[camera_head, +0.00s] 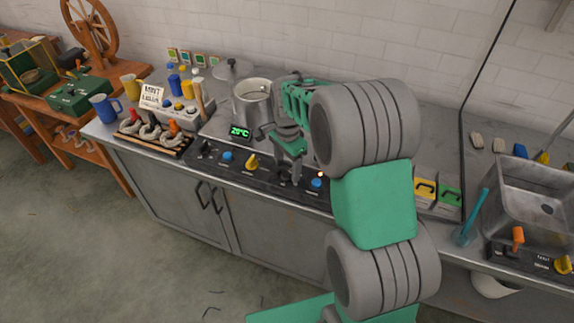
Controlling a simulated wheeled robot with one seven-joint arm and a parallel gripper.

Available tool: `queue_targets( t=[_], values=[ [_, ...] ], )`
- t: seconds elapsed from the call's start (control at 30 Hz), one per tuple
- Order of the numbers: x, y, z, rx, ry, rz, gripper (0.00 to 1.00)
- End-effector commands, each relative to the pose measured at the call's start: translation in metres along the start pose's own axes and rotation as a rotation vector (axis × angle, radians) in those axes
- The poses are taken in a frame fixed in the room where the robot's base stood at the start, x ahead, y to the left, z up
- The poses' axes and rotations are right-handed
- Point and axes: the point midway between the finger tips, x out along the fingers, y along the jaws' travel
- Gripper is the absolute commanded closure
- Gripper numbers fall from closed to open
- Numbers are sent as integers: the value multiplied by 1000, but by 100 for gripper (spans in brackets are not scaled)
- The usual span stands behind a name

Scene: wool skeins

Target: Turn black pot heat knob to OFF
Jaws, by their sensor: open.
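A dark control panel (268,178) runs along the counter's front edge with black, blue and yellow knobs. A black knob (206,149) sits at its left end. My gripper (290,178) points down at the right part of the panel, its jaws open. The fingertips are at or just above the panel, between the yellow knob (252,163) and the right blue knob (316,183). They hide whatever knob is there, and contact cannot be told. A small orange light (320,174) glows by the right blue knob. Panel labels are too small to read.
A steel pot (252,102) stands behind the panel, beside a green 20°C display (240,132). My arm hides the counter behind it. A skein rack (155,139) and mugs stand left. A sink (535,200) and blue-handled tool (472,218) are right.

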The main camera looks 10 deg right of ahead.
Motion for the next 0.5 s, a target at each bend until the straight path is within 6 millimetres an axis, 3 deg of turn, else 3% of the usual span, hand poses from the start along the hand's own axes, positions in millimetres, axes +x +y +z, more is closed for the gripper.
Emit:
queue_targets(
  t=[0.27,0.5],
  values=[
    [3,0,0,-1,0,-1,39],
    [3,0,0,-1,0,-1,59]
  ],
)
